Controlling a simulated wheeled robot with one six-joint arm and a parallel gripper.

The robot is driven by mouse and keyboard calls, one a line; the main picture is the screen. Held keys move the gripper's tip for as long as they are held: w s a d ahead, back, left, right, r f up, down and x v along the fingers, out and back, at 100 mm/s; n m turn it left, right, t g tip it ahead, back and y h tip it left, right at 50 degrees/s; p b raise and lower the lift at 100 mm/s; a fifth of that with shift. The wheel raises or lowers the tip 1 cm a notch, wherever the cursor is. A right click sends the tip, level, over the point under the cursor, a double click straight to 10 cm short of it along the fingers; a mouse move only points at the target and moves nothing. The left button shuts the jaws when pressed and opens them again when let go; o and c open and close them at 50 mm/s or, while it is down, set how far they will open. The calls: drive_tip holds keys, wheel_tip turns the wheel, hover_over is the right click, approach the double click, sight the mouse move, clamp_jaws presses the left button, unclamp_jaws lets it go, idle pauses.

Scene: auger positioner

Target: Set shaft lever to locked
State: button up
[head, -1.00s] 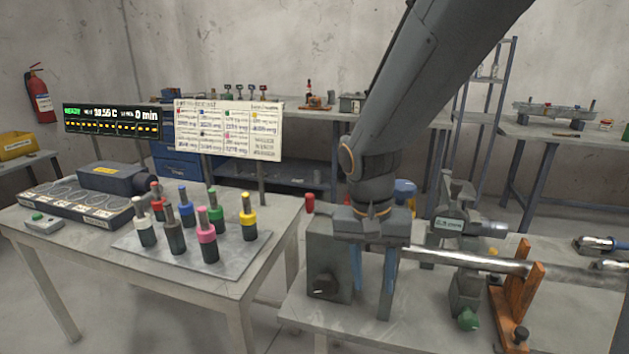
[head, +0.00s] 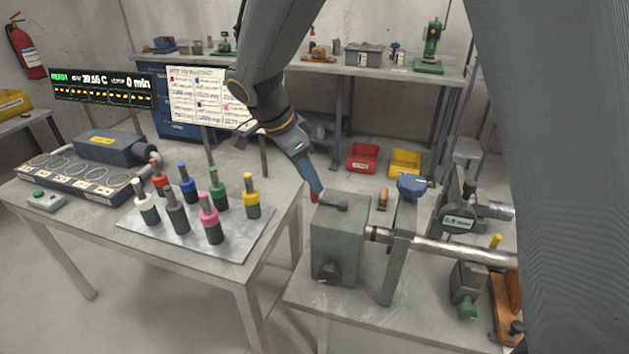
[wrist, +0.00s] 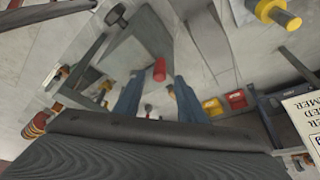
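The shaft lever has a red knob (head: 314,197) at the back left of a grey block (head: 337,245); its dark arm (head: 335,202) lies across the block's top. The block stands at the left end of the metal shaft (head: 455,251). My gripper (wrist: 158,80) is open, its blue fingers reaching toward the knob. In the wrist view the red knob (wrist: 159,69) lies between the fingertips, with a gap on either side. In the head view the fingers partly hide the knob. I cannot tell whether they touch it.
A blue-knobbed upright (head: 410,188) stands just right of the block, with a gauge (head: 456,220) beyond it. The left table holds several coloured-top tools (head: 210,219). Red (head: 362,157) and yellow (head: 405,163) bins are on the floor behind.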

drive_tip(key=shift+p+x, duration=0.5)
drive_tip(key=shift+x, duration=1.5)
clamp_jaws()
